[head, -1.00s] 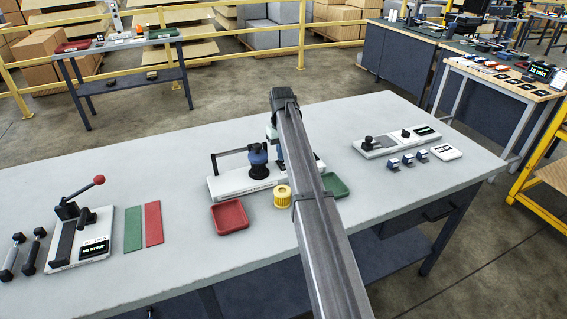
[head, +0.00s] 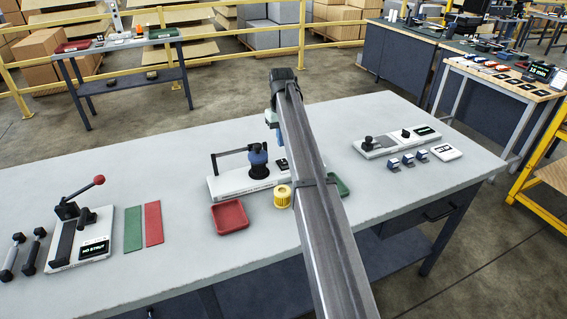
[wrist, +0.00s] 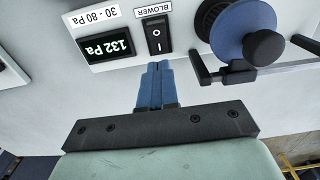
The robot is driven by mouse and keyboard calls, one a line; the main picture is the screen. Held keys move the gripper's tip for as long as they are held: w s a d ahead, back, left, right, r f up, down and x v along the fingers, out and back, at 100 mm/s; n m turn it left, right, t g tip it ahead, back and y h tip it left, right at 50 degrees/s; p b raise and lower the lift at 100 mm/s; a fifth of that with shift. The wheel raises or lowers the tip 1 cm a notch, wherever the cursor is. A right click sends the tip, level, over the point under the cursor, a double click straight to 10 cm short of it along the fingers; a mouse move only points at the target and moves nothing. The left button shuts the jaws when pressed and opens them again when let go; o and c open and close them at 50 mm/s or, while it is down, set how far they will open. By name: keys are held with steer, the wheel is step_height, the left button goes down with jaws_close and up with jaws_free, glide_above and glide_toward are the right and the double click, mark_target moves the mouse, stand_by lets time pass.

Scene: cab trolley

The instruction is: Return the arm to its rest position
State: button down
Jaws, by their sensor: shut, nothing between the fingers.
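My gripper (wrist: 156,82) has its two blue fingers together, with nothing between them, in the wrist view. It hangs over the white test fixture and appears above and apart from its panel. The panel carries a black blower switch (wrist: 157,35) and a display (wrist: 107,46) reading 132 Pa, beside a label reading 30 - 80 Pa. A blue round part with a dark knob (wrist: 265,47) is to the right. In the head view my arm crosses the bench from the bottom and hides part of the fixture (head: 232,184); the fingertips are not clear there.
A yellow ribbed cylinder (head: 282,197), a red tray (head: 229,217) and a partly hidden green tray (head: 342,185) are near the arm. A lever press (head: 75,240) stands at left. A white fixture (head: 385,146) and small blue blocks (head: 408,159) are at right. The bench's back left is clear.

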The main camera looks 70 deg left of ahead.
steer(key=shift+r, duration=0.5)
